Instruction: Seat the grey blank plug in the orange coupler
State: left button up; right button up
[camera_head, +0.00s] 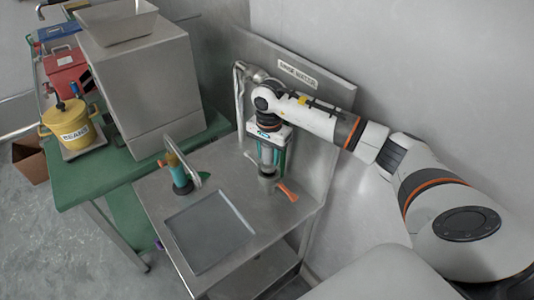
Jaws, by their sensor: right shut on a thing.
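My right gripper (268,170) points down over the back right of the steel bench, its fingers shut on a small grey piece that looks like the grey blank plug (267,153). The fingers partly hide it. Directly below is a short grey cylindrical fitting (267,184) on the bench. An orange lever-like part (288,192), likely of the orange coupler, sticks out to its right. I cannot tell whether plug and fitting touch. My left gripper is not in view.
A teal and orange upright fitting (180,175) with a grey curved part stands left on the bench. A flat grey panel (208,231) lies in front. A pipe (240,90) and a labelled back panel (298,72) rise behind. A steel machine (148,85) and yellow pot (70,124) stand on the green table.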

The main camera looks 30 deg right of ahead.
aim_at(270, 162)
jog(key=shift+s+d+f+b, duration=0.15)
jog(key=shift+f+b, duration=0.3)
jog(key=shift+f, duration=0.35)
jog(key=shift+f+b, duration=0.85)
jog(key=shift+f, duration=0.1)
jog(key=shift+r, duration=0.1)
